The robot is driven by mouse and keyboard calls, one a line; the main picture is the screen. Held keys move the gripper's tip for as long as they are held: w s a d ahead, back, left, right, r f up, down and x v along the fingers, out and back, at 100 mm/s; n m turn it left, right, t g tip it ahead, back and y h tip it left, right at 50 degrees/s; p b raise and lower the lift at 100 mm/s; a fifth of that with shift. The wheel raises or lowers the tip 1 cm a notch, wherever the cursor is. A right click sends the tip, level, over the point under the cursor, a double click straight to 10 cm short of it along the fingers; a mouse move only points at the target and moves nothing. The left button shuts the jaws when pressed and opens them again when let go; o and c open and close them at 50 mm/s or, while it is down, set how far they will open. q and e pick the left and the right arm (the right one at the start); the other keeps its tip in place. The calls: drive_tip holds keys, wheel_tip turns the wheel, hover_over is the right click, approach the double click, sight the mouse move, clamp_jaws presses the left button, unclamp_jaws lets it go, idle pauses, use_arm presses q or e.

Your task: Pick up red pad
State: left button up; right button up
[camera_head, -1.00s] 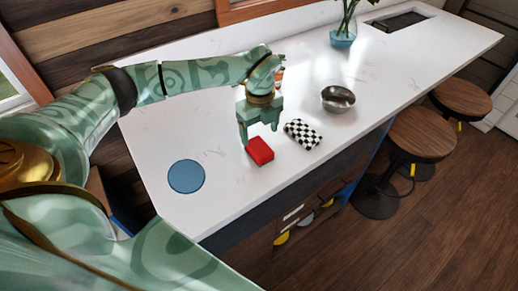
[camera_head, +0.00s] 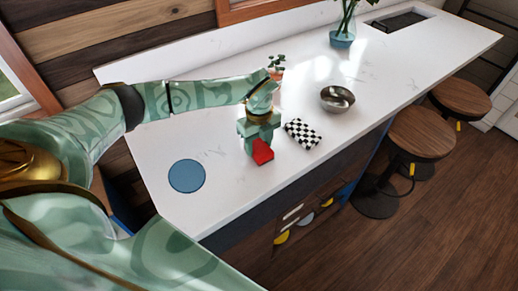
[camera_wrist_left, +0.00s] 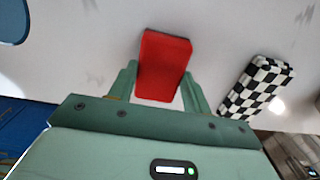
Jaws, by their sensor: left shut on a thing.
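The red pad (camera_head: 262,152) is a small red block on the white counter near its front edge. In the left wrist view the red pad (camera_wrist_left: 163,66) sits between the two fingers of my left gripper (camera_wrist_left: 160,84). In the head view my left gripper (camera_head: 259,146) points down over the pad, which is partly hidden by the fingers. The fingers are shut on the pad's sides. I cannot tell whether the pad is lifted off the counter. My right gripper is not in view.
A black-and-white checkered block (camera_head: 302,134) lies just right of the pad. A metal bowl (camera_head: 337,98), a potted plant (camera_head: 277,68) and a glass vase (camera_head: 342,38) stand farther back. A blue disc (camera_head: 187,176) lies on the counter (camera_head: 220,185) at left.

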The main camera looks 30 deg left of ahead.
use_arm(q)
drive_tip(key=shift+r, duration=0.3)
wheel_tip(320, 180, up, 2)
drive_tip(key=shift+r, duration=0.1)
drive_tip(key=s+a+r+b, duration=0.1)
drive_tip(key=s+r, duration=0.9)
drive_tip(key=s, duration=0.4)
drive_tip(key=shift+a+b, duration=0.3)
drive_tip(key=shift+a, duration=0.1)
drive_tip(key=shift+o, duration=0.7)
drive_tip(key=shift+r, duration=0.1)
drive_tip(key=shift+c, duration=0.4)
